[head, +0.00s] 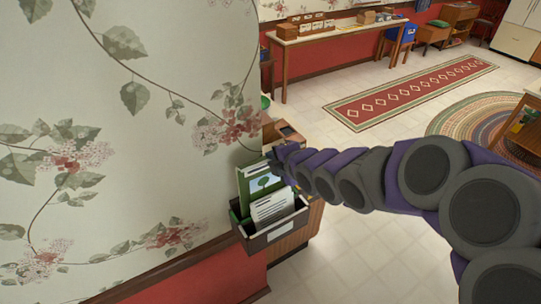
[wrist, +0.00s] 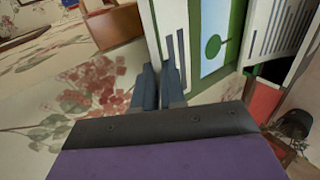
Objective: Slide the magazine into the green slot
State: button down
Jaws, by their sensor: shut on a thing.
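The magazine (head: 247,184), with a green border and a tree picture on its cover, stands upright at a wall-mounted holder (head: 282,231). Its green border and tree also show in the wrist view (wrist: 213,46). My gripper (head: 277,162) is shut on the magazine's upper edge; in the wrist view my two fingers (wrist: 159,80) meet its edge. A green part of the holder (head: 235,211) shows at the left, by the wall; this looks like the green slot. The magazine's lower end is hidden, so I cannot tell how deep it sits.
A white printed paper (head: 272,208) stands in the holder's front part, close in front of the magazine. The floral wall (head: 130,180) is right beside the holder. Open tiled floor (head: 365,255) lies to the right.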

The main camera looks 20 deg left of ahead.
aim_at(264, 174)
jog(key=shift+a+f+b, duration=0.1)
jog(key=shift+f+b, duration=1.15)
jog(key=shift+f, duration=1.2)
jog(key=shift+f+b, duration=0.3)
jog(key=shift+f, duration=0.15)
jog(key=shift+s+a+f+b, duration=0.1)
jog(key=shift+a+f+b, duration=0.2)
jog(key=shift+a+f, duration=0.4)
jog(key=shift+d, duration=0.55)
jog(key=c, duration=1.4)
grip_release()
jog(key=shift+a, duration=0.1)
jog(key=shift+o, duration=1.4)
jog(key=shift+a, duration=0.3)
jog(key=shift+s+d+r, duration=0.1)
jog(key=shift+d+r, duration=0.05)
jog(key=shift+d, duration=0.25)
jog(key=v, duration=1.6)
jog(key=shift+s, duration=0.3)
jog(key=shift+d, duration=0.1)
